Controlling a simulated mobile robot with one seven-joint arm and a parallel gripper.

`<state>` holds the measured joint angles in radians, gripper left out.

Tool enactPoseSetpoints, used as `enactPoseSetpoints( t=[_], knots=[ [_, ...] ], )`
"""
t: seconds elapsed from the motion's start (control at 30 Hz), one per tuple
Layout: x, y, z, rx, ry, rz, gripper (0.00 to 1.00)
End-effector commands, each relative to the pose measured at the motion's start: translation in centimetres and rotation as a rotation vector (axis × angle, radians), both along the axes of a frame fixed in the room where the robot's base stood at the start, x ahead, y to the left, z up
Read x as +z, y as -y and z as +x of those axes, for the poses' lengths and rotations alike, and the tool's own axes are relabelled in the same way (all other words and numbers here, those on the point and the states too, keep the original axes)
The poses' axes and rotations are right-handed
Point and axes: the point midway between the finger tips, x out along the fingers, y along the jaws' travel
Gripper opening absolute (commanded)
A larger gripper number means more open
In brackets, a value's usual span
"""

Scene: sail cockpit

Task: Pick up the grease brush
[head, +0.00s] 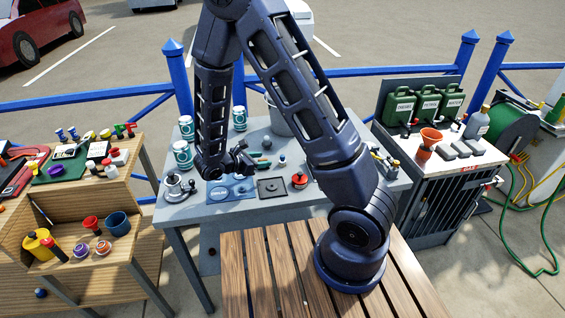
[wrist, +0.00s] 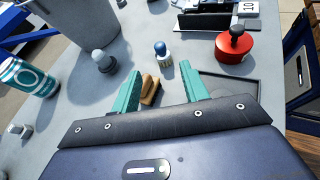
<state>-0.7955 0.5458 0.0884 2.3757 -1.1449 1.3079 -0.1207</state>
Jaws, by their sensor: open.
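My gripper (wrist: 160,69) is open, with its two teal fingers apart and nothing held. A small tan wooden piece (wrist: 150,88) with a darker side lies on the grey table between the fingers in the wrist view, nearer the left finger. It may be the grease brush, but its bristles cannot be made out. A small upright piece with a blue round knob and pale lower part (wrist: 162,52) stands just beyond the fingertips. In the head view my gripper (head: 262,160) is low over the table's middle, and the wooden piece is too small to tell.
On the grey table (head: 205,214), a red knobbed pot (wrist: 235,45) and a dark square tray (head: 271,188) lie right of my gripper. A grey bucket (wrist: 80,20), a grey knobbed piece (wrist: 104,61) and a teal-white can (wrist: 26,77) stand left in the wrist view. A blue mat (head: 231,190) lies in front.

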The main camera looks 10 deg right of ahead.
Motion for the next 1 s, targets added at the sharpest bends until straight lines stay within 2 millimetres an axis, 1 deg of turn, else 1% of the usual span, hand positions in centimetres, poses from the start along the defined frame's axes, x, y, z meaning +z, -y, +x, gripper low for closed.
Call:
enactPoseSetpoints(
  t=[0.03,0.1,0.2,0.43,0.7,0.83,1.0],
  knots=[
    [-0.3,0.8,0.3,-0.003,-0.001,-0.003,0.45],
    [-0.7,1.6,0.8,-0.005,-0.001,-0.001,0.45],
    [-1.1,2.4,1.3,-0.002,-0.001,-0.002,0.45],
    [-1.6,3.6,1.9,-0.003,0.000,0.000,0.45],
    [-3.0,6.6,3.5,-0.005,-0.001,-0.001,0.45],
    [-3.4,7.3,3.9,-0.002,0.000,0.000,0.45],
    [-3.4,7.4,4.0,-0.002,0.000,0.000,0.45]
  ],
)
